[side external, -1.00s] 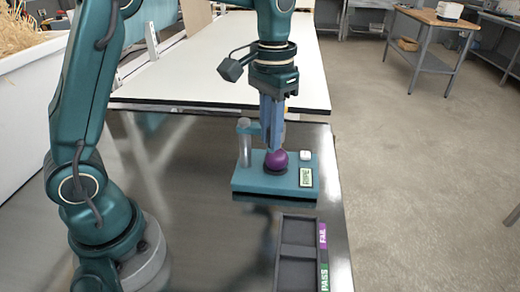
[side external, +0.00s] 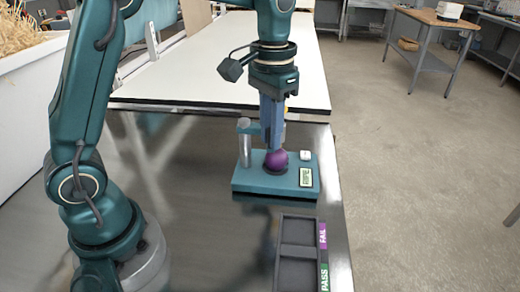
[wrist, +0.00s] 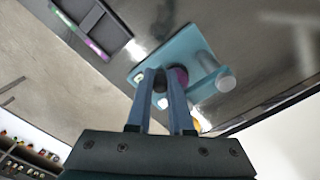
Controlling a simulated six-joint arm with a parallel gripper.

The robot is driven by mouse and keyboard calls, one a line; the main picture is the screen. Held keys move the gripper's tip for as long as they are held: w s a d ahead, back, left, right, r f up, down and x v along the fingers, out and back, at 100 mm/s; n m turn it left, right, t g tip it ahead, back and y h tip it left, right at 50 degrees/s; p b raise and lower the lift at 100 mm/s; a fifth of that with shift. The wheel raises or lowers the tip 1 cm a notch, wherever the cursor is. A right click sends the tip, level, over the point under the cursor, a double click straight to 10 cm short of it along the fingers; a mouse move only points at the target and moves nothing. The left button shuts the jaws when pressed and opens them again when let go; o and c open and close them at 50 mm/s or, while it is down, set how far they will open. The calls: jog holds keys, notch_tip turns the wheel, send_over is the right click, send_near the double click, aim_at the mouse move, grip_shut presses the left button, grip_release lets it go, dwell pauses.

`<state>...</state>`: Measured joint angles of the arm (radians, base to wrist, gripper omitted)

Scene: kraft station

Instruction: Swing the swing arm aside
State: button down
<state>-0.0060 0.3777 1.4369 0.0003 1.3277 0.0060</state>
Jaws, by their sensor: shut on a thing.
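A teal test stand (side external: 250,182) sits on the dark bench; it also shows in the wrist view (wrist: 140,70). A purple ball (side external: 277,160) rests on its dark seat, beside my fingers in the wrist view (wrist: 181,76). A grey post (side external: 244,150) stands at the stand's left. The teal swing arm (side external: 254,129) reaches from the post's top toward my fingers, which hide its far end. My gripper (side external: 271,146) points down above the ball. In the wrist view its fingers (wrist: 158,82) are shut on a small dark part, apparently of the swing arm.
A dark tray (side external: 298,252) with two compartments lies in front of the stand, with FAIL and PASS labels on its right edge. A white button (side external: 305,155) and a small display (side external: 306,178) are on the stand's right. The bench left of the stand is clear.

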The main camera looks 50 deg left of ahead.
jog(key=shift+r, duration=0.1)
dwell(0.3)
jog(key=s+a+m, duration=0.8)
jog(key=a+m, duration=0.1)
jog(key=m, duration=0.9)
jog(key=shift+s, duration=0.35)
jog(key=shift+a, duration=0.2)
jog(key=c, duration=0.8)
grip_release()
notch_tip(320, 180, up, 5)
jog(key=shift+r, duration=0.1)
